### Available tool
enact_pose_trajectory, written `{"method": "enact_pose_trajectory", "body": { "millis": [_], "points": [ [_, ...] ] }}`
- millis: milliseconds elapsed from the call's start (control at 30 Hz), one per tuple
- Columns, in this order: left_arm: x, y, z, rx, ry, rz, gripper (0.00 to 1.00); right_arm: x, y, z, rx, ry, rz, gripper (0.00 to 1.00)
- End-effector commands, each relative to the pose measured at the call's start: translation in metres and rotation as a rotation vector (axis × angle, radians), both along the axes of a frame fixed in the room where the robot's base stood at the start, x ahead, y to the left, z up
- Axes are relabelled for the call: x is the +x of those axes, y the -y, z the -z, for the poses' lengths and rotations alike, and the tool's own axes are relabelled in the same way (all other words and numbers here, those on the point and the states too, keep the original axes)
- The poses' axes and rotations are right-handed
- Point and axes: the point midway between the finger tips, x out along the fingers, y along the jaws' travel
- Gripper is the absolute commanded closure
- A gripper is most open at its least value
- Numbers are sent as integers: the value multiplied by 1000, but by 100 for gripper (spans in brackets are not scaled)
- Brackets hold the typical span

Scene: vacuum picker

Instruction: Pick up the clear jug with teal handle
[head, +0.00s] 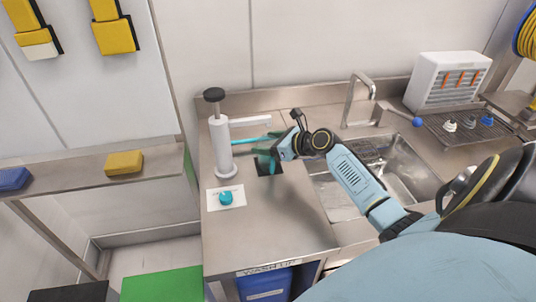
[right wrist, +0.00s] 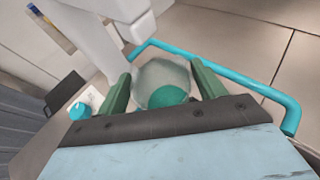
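The clear, rounded jug (right wrist: 160,72) shows in the right wrist view, with a round teal part (right wrist: 168,96) at its lower edge. It lies between the two green fingers of my right gripper (right wrist: 161,70), which are spread apart on either side of it. Whether they touch it is hard to see, and my gripper's body hides its near side. In the head view my right gripper (head: 268,160) is low over the steel counter, left of the sink. The jug cannot be made out there. My left gripper is not in view.
A white pump dispenser (head: 221,150) with a black top stands just left of my right gripper. A teal bar (right wrist: 215,68) runs behind the jug. A white card with a teal knob (head: 226,198) lies nearer. The sink (head: 345,205) is to the right.

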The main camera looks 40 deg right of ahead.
Motion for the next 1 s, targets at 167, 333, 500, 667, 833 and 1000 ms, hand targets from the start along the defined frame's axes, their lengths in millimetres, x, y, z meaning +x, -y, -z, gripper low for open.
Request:
{"method": "enact_pose_trajectory", "body": {
  "millis": [167,333,500,667,833,1000],
  "points": [
    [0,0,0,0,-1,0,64,0,0,0,0,0,0,55],
    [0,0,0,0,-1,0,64,0,0,-1,0,1,0,70],
    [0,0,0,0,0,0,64,0,0,-2,-1,1,0,70],
    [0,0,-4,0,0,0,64,0,0,-10,-1,2,-1,70],
    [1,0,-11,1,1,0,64,0,1,-32,-1,4,0,70],
    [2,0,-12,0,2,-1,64,-23,7,-34,-1,-3,1,70]
  ]
}}
